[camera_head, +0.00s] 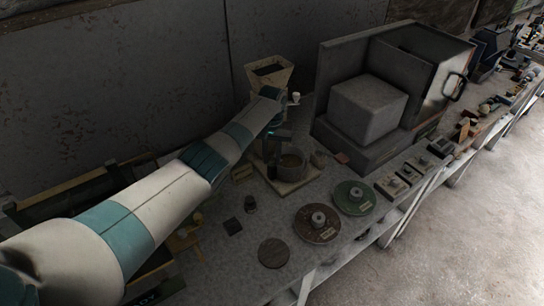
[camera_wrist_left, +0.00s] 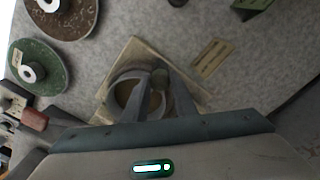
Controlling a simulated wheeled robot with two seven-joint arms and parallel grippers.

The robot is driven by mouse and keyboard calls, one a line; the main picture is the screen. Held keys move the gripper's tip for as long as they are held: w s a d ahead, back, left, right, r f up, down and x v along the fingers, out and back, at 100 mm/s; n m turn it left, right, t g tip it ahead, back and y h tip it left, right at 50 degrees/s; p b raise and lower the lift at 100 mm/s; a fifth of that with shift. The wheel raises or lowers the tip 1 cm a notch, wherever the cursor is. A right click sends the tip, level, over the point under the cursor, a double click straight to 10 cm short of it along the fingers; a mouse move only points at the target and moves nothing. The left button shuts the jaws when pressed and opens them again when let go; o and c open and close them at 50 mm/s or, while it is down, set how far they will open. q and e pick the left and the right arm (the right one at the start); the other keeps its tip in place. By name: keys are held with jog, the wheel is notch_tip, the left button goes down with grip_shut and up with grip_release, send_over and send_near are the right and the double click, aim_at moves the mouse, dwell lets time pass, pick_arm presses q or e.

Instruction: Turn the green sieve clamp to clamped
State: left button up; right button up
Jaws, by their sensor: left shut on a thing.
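A round sieve (camera_head: 291,165) stands on a pale square board (camera_head: 290,188) in the middle of the bench. In the left wrist view the sieve (camera_wrist_left: 126,93) is a pale ring on the same board (camera_wrist_left: 135,50). A dull green clamp knob (camera_wrist_left: 160,76) shows at the sieve's side, between the fingertips of my left gripper (camera_wrist_left: 162,84). The gripper is shut on this clamp. In the head view my left gripper (camera_head: 272,148) is small and dark at the board, and hides the clamp. Which way the clamp is turned, I cannot tell. My right gripper is out of view.
A green disc (camera_head: 353,197) and a brown disc (camera_head: 317,223), each with a pale hub, lie in front of the board. A large grey box (camera_head: 345,60) stands behind right. A wooden hopper (camera_head: 268,74) stands behind the arm. A dark round plate (camera_head: 273,252) lies near the front edge.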

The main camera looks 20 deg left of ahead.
aim_at(272, 159)
pick_arm(q)
jog(key=shift+w+r, duration=0.1)
jog(key=shift+r, duration=0.05)
jog(key=o, duration=1)
jog(key=shift+o, duration=0.2)
jog(key=shift+r, duration=0.1)
notch_tip(272, 159, up, 17)
jog(key=b, duration=0.4)
